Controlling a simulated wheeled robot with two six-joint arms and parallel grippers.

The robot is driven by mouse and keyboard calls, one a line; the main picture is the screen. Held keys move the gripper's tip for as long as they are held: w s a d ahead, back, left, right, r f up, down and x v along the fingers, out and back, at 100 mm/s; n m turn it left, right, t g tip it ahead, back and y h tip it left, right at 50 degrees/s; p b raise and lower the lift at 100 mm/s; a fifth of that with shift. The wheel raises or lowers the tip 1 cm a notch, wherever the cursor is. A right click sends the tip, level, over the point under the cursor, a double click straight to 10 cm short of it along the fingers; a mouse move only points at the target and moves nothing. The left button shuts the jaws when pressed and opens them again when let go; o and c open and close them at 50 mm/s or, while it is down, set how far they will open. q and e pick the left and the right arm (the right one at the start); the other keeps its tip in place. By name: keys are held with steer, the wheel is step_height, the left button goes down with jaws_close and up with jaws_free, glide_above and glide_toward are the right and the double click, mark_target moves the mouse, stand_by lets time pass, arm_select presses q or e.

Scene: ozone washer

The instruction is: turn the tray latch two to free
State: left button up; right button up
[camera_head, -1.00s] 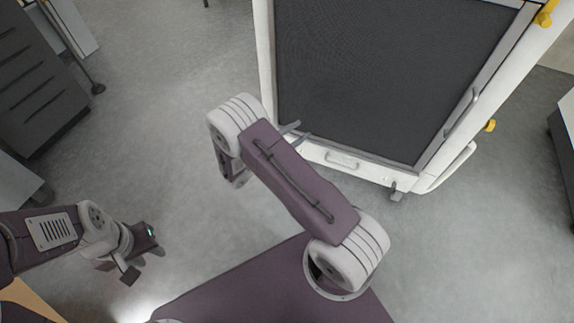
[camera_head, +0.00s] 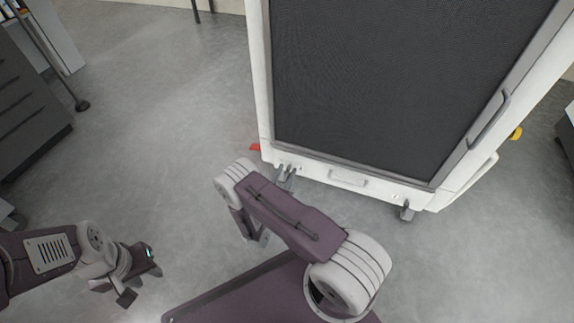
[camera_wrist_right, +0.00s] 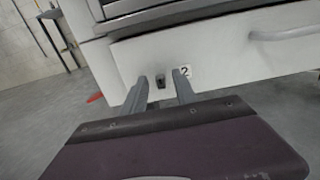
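The tray latch two (camera_wrist_right: 160,80) is a small dark knob on the white lower front of the washer, left of a label (camera_wrist_right: 185,71) reading 2. My right gripper (camera_wrist_right: 161,84) is open, its two grey fingers spread on either side of the latch in the wrist view. I cannot tell whether either finger touches it. In the head view, the right gripper (camera_head: 287,174) is at the washer's lower left front corner, where the latch is too small to make out clearly. My left gripper (camera_head: 142,281) is open and empty over the floor at the lower left.
The washer (camera_head: 352,195) has a large dark front panel (camera_head: 390,90). A handle (camera_head: 348,178) is on the tray front, right of the latch. A caster (camera_head: 407,213) stands under the right corner. A red part (camera_head: 255,147) sticks out at left. Floor (camera_head: 160,150) at left is clear.

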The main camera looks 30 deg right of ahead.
steer(key=shift+w+d, duration=0.2)
steer(key=shift+d, duration=0.05)
jaws_close()
